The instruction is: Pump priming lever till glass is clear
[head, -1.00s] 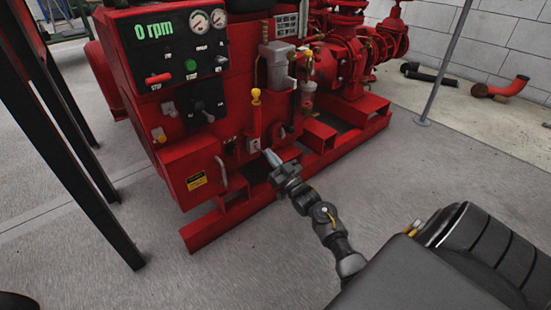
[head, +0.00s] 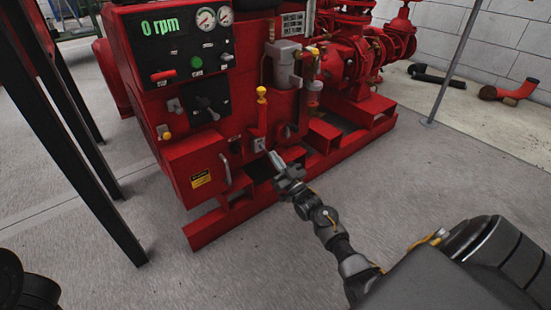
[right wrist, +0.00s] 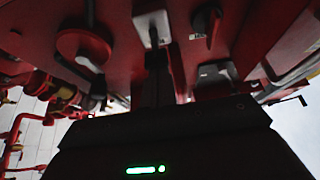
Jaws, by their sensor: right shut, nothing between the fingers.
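A red lever with a yellow knob (head: 261,95) stands upright on the front of the red pumpset (head: 180,205). A small pale plate (head: 258,144) sits just below it, and it also seems to show in the right wrist view (right wrist: 152,28). My right gripper (head: 270,155) is shut and empty, its tips close to this plate, below the lever. Whether they touch it I cannot tell. In the right wrist view the dark fingers (right wrist: 157,80) point up at the plate. A small glass-like cylinder (head: 314,90) is right of the lever; its clarity is too small to tell. My left gripper is out of view.
The control panel (head: 190,75) reads 0 rpm. A red box with a handle (head: 196,172) juts out left of the gripper. Dark posts (head: 85,140) stand at the left and a thin pole (head: 455,65) at the right. The grey floor (head: 240,265) in front is clear.

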